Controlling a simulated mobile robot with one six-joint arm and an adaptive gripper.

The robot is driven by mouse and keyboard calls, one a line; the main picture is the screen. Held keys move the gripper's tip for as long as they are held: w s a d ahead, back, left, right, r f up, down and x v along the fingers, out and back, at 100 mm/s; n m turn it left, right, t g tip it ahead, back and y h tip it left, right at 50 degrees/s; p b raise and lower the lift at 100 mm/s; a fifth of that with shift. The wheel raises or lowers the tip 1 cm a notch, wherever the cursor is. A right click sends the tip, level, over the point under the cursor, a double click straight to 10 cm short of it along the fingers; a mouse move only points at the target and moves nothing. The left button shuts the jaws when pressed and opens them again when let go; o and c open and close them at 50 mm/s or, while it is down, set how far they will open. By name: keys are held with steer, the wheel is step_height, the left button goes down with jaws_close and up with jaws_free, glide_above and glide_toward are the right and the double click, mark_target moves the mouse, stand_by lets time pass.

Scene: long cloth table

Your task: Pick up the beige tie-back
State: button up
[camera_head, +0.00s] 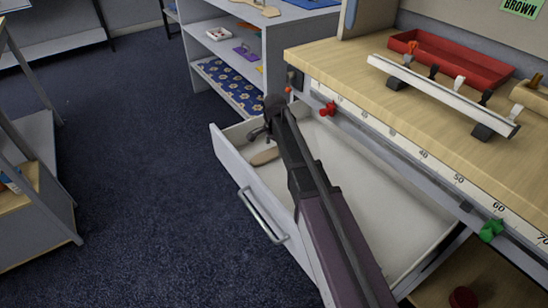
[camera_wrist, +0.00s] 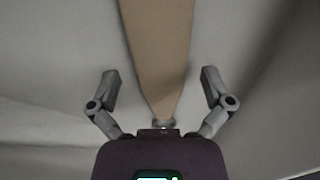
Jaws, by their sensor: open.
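The beige tie-back (camera_head: 264,157) lies in the open drawer (camera_head: 345,165), near its left end; my arm hides part of it. In the wrist view the tie-back (camera_wrist: 158,45) is a long flat tan strip, narrowing toward the gripper, with a small end piece at its tip. My gripper (camera_head: 258,134) is inside the drawer area over the tie-back. In the wrist view my gripper (camera_wrist: 160,80) is open, with one finger on each side of the strip and gaps on both sides. I cannot tell how high it is above the strip.
The drawer front with its handle (camera_head: 263,216) and the drawer walls surround the gripper. The wooden worktop (camera_head: 400,115) overhangs at the right, bearing a red tray (camera_head: 455,62) and a white rail with hooks (camera_head: 440,92). A grey shelf unit (camera_head: 225,50) stands behind. The carpet at left is clear.

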mark_target(274, 152)
steer(key=shift+f+b, duration=0.3)
steer(key=shift+f, duration=0.25)
steer(key=shift+c, duration=0.2)
steer(key=c, duration=1.1)
steer(key=shift+r, duration=0.25)
step_height(274, 152, up, 10)
steer(key=p, duration=1)
steer(key=shift+f, duration=0.2)
